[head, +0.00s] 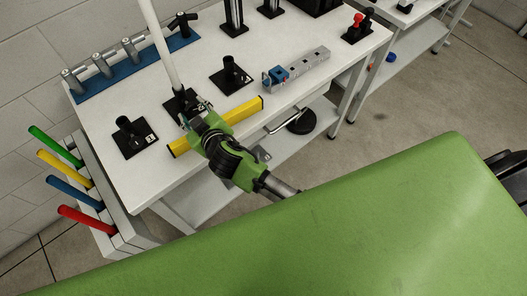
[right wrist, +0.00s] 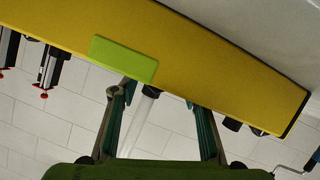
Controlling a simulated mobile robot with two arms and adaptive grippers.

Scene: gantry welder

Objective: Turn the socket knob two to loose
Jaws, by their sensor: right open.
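The middle socket (head: 178,103) is a black plate on the white table, largely hidden by my right gripper. A long pale pole (head: 160,42) rises from it, leaning to the left. I cannot make out its knob or the knob's setting. My right gripper (head: 195,110) is over this socket's near right side, close to the pole's foot. Its fingers (right wrist: 160,97) are apart in the right wrist view, with the pole (right wrist: 141,120) showing between them farther off. I cannot tell whether they touch anything. My left gripper is not in view.
A yellow bar (head: 246,109) lies under my right gripper; it fills the top of the right wrist view (right wrist: 220,70). Other black sockets stand left (head: 134,138) and right (head: 231,76). A blue rack (head: 140,73) with grey pipes is behind. Coloured handles (head: 80,210) stick out at left.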

